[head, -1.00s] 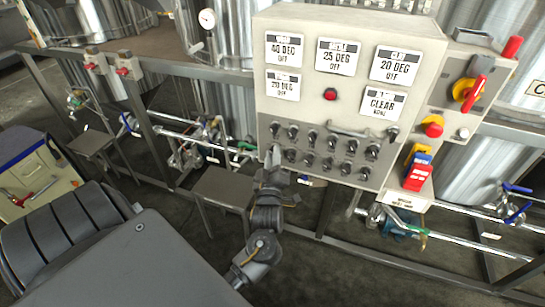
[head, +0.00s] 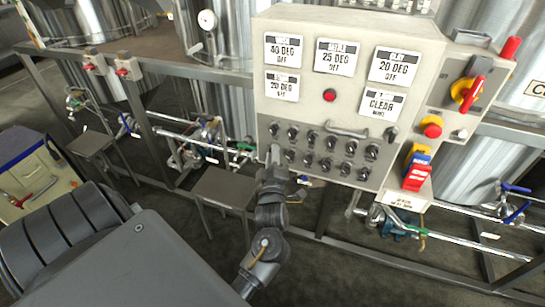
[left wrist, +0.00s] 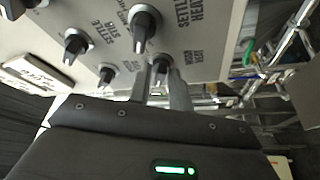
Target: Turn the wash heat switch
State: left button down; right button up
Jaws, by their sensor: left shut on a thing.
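The grey control panel (head: 265,110) stands ahead in the head view, with two rows of black rotary switches. My left gripper (head: 273,155) is at the left end of the lower row. In the left wrist view its fingers (left wrist: 166,76) are shut on a small black switch (left wrist: 161,63), mostly hidden between them. A larger black switch (left wrist: 144,22) sits just above. The top-left display (head: 284,49) reads 40 DEG, OFF. My right gripper is not in view.
More switches (left wrist: 75,43) sit close to the fingers at the left of the left wrist view. A red button (head: 330,95), a handle (head: 346,132) and a red-and-yellow switch (head: 466,92) are on the panels. Pipes and a small stand (head: 222,186) lie below left.

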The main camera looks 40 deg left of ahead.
pick_arm(q)
jog(key=c, duration=1.5)
grip_release()
jog(key=s+d+f+m+t+h, duration=0.3)
jog(key=s+d+f+m+t, duration=0.15)
jog(key=s+m, duration=0.55)
jog(key=d+f+m+g+h, duration=0.1)
jog(key=f+m+g+h, duration=0.1)
jog(key=f, duration=0.7)
jog(key=d+f+m+g+h, duration=0.1)
jog(key=f+m+g+h, duration=0.1)
jog(key=f, duration=0.7)
jog(key=s+d+f+m+g+h, duration=0.1)
jog(key=f+m, duration=0.3)
jog(key=f, duration=0.5)
jog(key=shift+d+g+h+p, duration=0.4)
jog(key=shift+d+g+h, duration=0.1)
jog(key=shift+g+h, duration=0.25)
